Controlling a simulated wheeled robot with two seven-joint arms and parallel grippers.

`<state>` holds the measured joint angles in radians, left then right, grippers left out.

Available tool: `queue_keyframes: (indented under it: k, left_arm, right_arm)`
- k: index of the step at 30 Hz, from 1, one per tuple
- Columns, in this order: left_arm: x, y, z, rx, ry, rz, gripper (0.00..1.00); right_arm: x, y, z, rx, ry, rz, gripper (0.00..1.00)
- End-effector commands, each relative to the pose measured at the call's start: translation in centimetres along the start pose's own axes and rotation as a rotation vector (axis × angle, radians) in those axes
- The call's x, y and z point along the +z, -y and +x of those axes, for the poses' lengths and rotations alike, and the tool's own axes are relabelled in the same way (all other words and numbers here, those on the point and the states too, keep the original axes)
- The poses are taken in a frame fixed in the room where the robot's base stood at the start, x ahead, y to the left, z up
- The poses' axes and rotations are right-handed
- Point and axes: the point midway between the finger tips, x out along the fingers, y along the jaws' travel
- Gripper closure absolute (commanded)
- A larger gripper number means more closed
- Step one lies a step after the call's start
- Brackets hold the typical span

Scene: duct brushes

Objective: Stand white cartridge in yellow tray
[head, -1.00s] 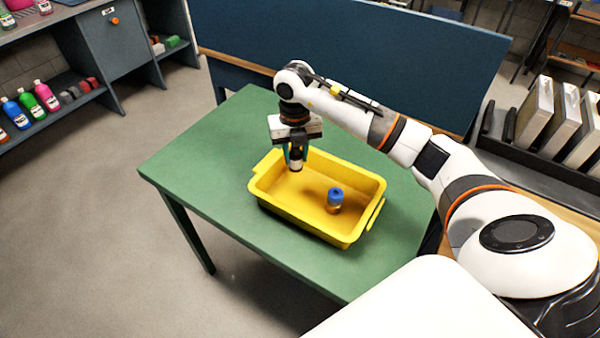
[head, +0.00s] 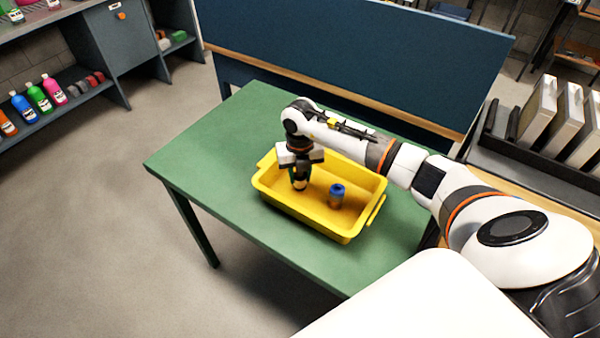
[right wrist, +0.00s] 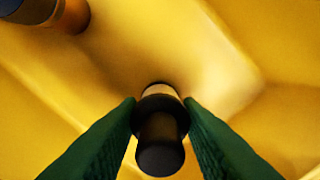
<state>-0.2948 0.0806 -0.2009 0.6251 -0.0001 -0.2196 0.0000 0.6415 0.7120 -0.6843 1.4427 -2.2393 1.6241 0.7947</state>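The yellow tray (head: 290,206) stands on the green table. My right gripper (head: 299,174) points down inside the tray's left half. It is shut on the white cartridge (head: 300,185), which has dark ends and hangs upright; in the right wrist view the cartridge (right wrist: 160,130) sits between the green fingers (right wrist: 160,115). Its lower end is close to the tray floor; I cannot tell whether it touches. My left gripper is not in view.
A blue-topped amber cartridge (head: 337,196) stands in the tray, right of my gripper; it also shows at the top left of the right wrist view (right wrist: 55,12). The green table (head: 225,150) is otherwise clear. A blue panel (head: 360,65) stands behind it.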

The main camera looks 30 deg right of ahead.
Motion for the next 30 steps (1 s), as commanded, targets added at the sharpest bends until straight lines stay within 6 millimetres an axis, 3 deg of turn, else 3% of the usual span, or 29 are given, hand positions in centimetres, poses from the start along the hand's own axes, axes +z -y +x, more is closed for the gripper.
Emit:
queue_keyframes:
  k: [1, 4, 16, 30]
  left_arm:
    - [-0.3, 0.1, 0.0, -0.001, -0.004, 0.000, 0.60]
    - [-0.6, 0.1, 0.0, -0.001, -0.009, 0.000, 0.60]
    - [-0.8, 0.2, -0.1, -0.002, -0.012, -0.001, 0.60]
    - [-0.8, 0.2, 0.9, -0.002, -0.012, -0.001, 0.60]
  right_arm:
    - [0.0, 0.0, 0.0, 0.000, 0.000, 0.000, 0.60]
    - [0.0, 0.0, 0.0, 0.001, 0.000, 0.000, 0.47]
    - [-0.1, -0.1, -1.0, 0.001, -0.002, 0.000, 0.47]
    - [-0.1, 0.0, -10.2, 0.000, -0.004, 0.000, 0.47]
